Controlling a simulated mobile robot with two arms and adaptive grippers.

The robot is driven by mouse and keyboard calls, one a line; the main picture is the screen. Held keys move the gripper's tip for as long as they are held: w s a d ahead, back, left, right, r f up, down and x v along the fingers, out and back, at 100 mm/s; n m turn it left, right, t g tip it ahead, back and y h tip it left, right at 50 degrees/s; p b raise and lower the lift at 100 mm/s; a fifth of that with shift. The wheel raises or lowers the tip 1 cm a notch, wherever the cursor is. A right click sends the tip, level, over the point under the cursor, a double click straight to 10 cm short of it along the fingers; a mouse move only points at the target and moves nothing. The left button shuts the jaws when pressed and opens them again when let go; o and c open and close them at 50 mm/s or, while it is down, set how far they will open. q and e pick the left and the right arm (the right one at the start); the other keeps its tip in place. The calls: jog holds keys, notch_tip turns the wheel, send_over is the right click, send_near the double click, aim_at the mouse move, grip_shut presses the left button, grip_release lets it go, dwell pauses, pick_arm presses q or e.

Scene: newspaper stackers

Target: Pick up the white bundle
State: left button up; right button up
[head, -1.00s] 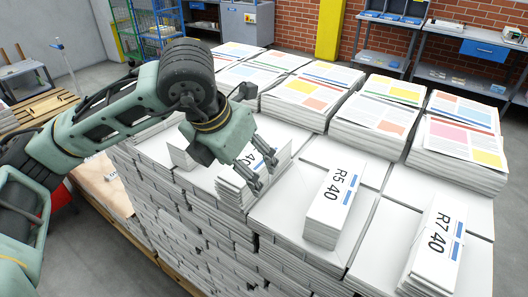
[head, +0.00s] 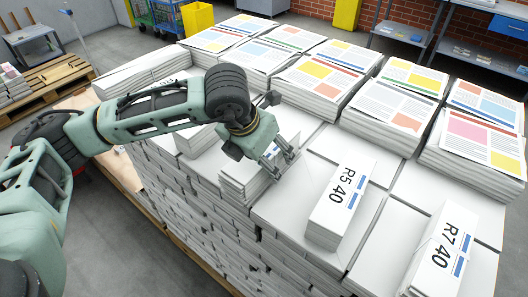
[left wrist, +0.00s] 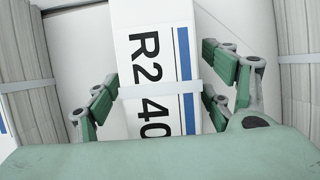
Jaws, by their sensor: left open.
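A white bundle of papers labelled R2 40 (left wrist: 158,50), with a blue stripe and a pale strap, lies between the fingers of my left gripper (left wrist: 160,92) in the left wrist view. The fingers are open on either side of it, with a visible gap on the right. In the head view my left gripper (head: 281,163) is over the right part of a white bundle (head: 240,184) near the stack's front edge, and hides much of its top. Two similar white bundles, R5 40 (head: 342,200) and R7 40 (head: 443,250), lie farther right. My right gripper is not in view.
The bundles rest on a tall stack of white paper (head: 285,205). Colour-printed newspaper stacks (head: 318,78) line its far side. Another white bundle (head: 192,140) lies left of the gripper, partly behind my arm. Shelves and a yellow post stand behind.

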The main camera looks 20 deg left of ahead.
pick_arm(q)
jog(key=shift+c, duration=0.3)
jog(key=c, duration=1.8)
jog(key=shift+w+r, duration=0.1)
grip_shut()
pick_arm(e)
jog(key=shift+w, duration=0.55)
